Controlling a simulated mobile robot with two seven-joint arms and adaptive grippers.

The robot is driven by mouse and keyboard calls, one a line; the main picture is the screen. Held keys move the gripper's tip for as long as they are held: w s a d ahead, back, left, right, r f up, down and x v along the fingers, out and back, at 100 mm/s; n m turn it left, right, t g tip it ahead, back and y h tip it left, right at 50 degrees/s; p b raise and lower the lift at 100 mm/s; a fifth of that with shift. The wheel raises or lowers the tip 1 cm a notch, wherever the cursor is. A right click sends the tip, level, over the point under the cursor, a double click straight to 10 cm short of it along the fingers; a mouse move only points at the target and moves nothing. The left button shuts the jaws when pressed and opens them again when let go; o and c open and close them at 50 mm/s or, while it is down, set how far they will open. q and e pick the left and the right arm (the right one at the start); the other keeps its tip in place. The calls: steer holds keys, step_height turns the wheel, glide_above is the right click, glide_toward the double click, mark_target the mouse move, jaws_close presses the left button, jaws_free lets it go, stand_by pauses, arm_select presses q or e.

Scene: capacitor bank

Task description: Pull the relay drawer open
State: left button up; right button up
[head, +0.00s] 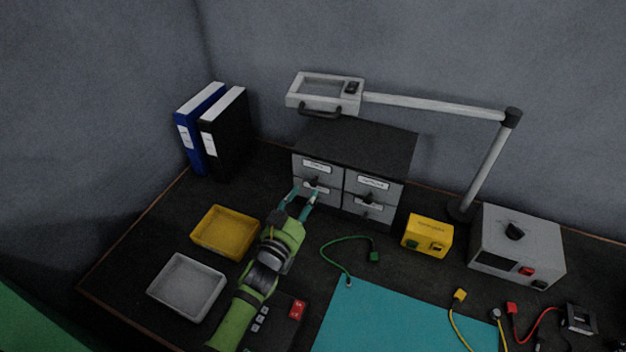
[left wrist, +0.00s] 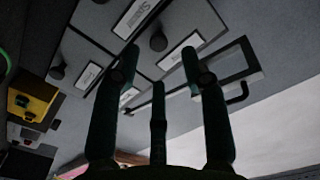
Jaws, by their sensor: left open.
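A grey drawer cabinet (head: 346,172) with a dark top stands at the back of the bench. Its front has two columns of drawers with white labels and dark knobs, and all look shut. The labels are too small or blurred to read, so I cannot tell which is the relay drawer. My left gripper (head: 304,200) is open and empty, with its fingertips close in front of the lower left drawer (head: 324,196). They partly cover that drawer. In the left wrist view, the open fingers (left wrist: 158,68) point at the labelled cabinet front (left wrist: 110,45). Contact cannot be told. My right gripper is out of view.
A yellow tray (head: 226,232) and a grey tray (head: 187,287) lie left of my left arm. A lamp (head: 435,104) overhangs the cabinet. A yellow box (head: 427,236), a grey power unit (head: 516,247) and a teal mat (head: 390,318) lie to the right. Binders (head: 212,130) stand behind left.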

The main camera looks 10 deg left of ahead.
mark_target(313, 184)
arm_select(q)
steer(key=w, duration=0.4)
steer(key=shift+d, duration=0.4)
steer(key=shift+w+d+f, duration=0.1)
steer(key=shift+w, duration=0.5)
jaws_close()
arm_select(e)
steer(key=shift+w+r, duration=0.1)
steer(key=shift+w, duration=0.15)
